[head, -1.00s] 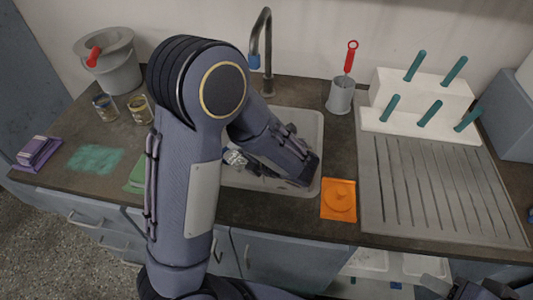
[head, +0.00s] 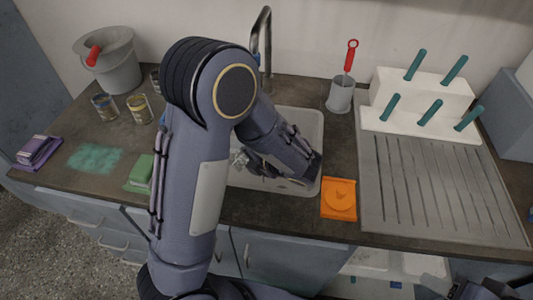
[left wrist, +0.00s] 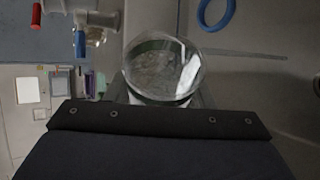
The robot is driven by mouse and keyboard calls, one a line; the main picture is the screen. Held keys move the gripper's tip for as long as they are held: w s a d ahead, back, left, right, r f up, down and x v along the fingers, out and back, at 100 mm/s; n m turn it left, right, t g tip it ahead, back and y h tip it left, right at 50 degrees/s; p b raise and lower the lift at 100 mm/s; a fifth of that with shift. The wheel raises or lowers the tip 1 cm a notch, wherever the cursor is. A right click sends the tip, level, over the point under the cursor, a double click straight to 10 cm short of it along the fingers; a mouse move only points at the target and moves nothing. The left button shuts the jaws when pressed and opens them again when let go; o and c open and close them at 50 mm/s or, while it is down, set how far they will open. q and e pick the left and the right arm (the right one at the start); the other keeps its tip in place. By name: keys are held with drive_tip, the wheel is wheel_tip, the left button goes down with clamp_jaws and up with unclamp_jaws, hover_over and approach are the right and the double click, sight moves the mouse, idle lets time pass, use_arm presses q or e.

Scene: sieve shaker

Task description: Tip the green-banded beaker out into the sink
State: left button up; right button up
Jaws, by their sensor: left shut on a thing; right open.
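The green-banded beaker (left wrist: 163,70) is clear glass and fills the middle of the left wrist view, its round end toward the camera. A dark green band shows through the glass. My left gripper (left wrist: 165,101) is shut on it. In the head view my left wrist hangs over the sink (head: 317,130), and a small clear glassy part of the beaker (head: 238,158) shows beside my forearm. Most of the beaker is hidden there, and I cannot tell its exact tilt or whether it holds anything. My right gripper (head: 465,291) is open at the bottom right edge, partly cut off.
A tap (head: 266,45) stands behind the sink. An orange pad (head: 339,198) lies at its right front, near a ribbed drainboard (head: 435,185). A brush holder (head: 340,97) stands behind right.

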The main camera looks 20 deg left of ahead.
use_arm(q)
drive_tip(key=shift+f, duration=0.15)
idle(0.3)
drive_tip(key=shift+w+d+r+m+g+y+p, duration=0.35)
drive_tip(key=shift+w+r+m+g+y+p, duration=0.25)
drive_tip(key=shift+p, duration=1.45)
drive_tip(key=shift+f, duration=0.15)
drive_tip(key=shift+w+d+r+m+g+y+p, duration=0.15)
drive_tip(key=shift+r+m+g+y+p, duration=0.35)
drive_tip(key=shift+p, duration=1.35)
drive_tip(key=shift+f, duration=0.25)
